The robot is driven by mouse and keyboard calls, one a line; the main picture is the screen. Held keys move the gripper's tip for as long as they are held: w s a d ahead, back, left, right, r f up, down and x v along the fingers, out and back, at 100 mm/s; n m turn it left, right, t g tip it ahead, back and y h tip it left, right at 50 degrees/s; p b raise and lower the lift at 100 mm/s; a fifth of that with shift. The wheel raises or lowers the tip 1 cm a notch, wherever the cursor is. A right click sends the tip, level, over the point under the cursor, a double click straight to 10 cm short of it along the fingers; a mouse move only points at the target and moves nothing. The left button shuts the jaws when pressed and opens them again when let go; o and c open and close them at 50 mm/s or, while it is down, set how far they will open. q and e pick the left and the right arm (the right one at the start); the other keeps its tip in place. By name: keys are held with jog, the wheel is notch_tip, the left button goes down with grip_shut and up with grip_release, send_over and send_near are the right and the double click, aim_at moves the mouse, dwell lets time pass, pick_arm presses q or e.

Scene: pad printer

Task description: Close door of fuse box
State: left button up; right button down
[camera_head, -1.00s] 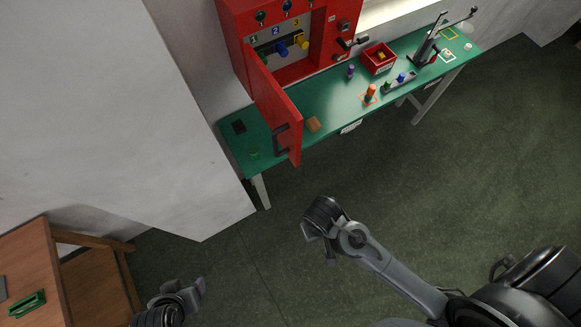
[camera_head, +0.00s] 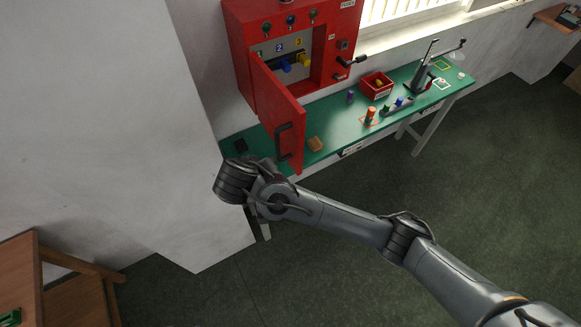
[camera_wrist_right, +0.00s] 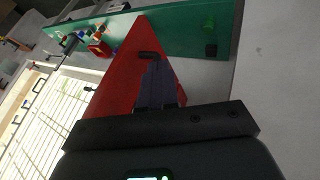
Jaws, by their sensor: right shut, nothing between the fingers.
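The red fuse box (camera_head: 240,45) stands at the back left of the green bench, with numbered coloured fuses inside. Its red door (camera_head: 270,98) hangs wide open toward me, with a black handle (camera_head: 284,142) near its free edge. In the right wrist view the door (camera_wrist_right: 118,82) fills the middle and its dark handle (camera_wrist_right: 150,56) lies just beyond my fingertips. My right gripper (camera_wrist_right: 155,70) is shut and empty in front of the door; I cannot tell whether it touches. In the head view my right wrist hides the fingers. My left gripper is out of view.
The green bench (camera_head: 340,125) carries a brown block (camera_head: 315,144), a red bin (camera_head: 377,84), small coloured parts and a lever press (camera_head: 424,72) to the right. A wooden table (camera_head: 20,265) stands at lower left. The floor at right is open.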

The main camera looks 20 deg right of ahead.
jog(key=p, duration=0.1)
send_near(294, 164)
notch_tip(294, 164, down, 4)
jog(key=w+a, duration=0.1)
jog(key=a, duration=0.1)
jog(key=shift+w+d+p, duration=0.25)
jog(key=shift+d+p, duration=0.25)
jog(key=shift+d, duration=0.5)
jog(key=shift+w+d+p, duration=0.3)
jog(key=shift+d+p, duration=0.15)
jog(key=shift+d, duration=0.5)
